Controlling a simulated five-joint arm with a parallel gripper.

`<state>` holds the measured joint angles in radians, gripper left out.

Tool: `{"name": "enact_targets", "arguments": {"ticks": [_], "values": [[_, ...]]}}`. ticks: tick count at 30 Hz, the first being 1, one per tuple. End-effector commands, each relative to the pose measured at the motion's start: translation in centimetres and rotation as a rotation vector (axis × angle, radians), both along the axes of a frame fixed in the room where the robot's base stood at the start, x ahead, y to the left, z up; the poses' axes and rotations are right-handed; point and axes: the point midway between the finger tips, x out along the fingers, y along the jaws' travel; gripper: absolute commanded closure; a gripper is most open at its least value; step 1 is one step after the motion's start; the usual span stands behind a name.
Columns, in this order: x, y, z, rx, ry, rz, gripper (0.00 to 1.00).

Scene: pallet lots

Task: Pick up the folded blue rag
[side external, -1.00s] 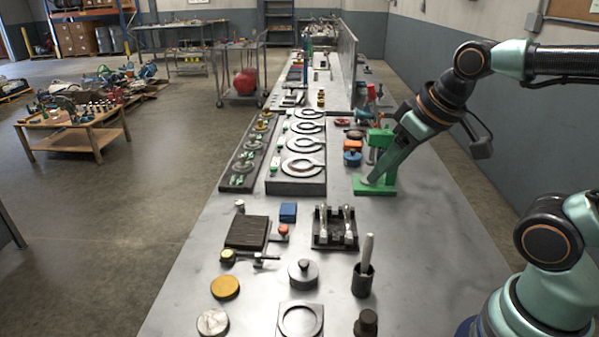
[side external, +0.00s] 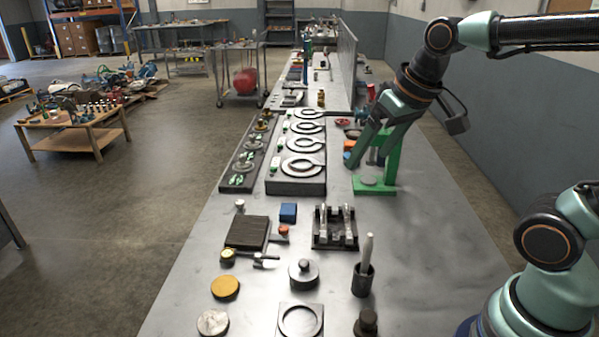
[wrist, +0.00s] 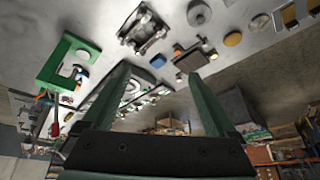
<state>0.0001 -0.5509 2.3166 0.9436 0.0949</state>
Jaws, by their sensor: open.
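A small blue square thing, apparently the folded blue rag (side external: 288,212), lies on the grey bench beside the far right corner of a dark square board (side external: 247,233). It looks block-like, and its folds are too small to make out. My gripper (side external: 362,160) is to the right of and beyond it, raised above the bench in front of a green stand. In the wrist view, my gripper (wrist: 158,70) has two dark green fingers spread wide with nothing between them.
The green stand (side external: 374,187) is close to my gripper. A black fixture with upright metal parts (side external: 335,240) stands right of the rag. A grey block with ring plates (side external: 296,187) lies beyond it. An orange-red knob (side external: 283,230) is just in front. Bare bench lies at right.

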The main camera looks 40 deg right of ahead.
Motion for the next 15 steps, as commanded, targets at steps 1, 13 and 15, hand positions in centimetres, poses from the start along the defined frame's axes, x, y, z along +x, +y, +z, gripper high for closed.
{"name": "enact_targets", "arguments": {"ticks": [1,13,15], "values": [[1.3,0.0,0.2,0.012,0.026,-0.027,0.07],[11.4,0.0,-0.7,0.097,0.187,-0.275,0.07],[13.2,0.0,-1.5,0.107,0.214,-0.32,0.07]]}}
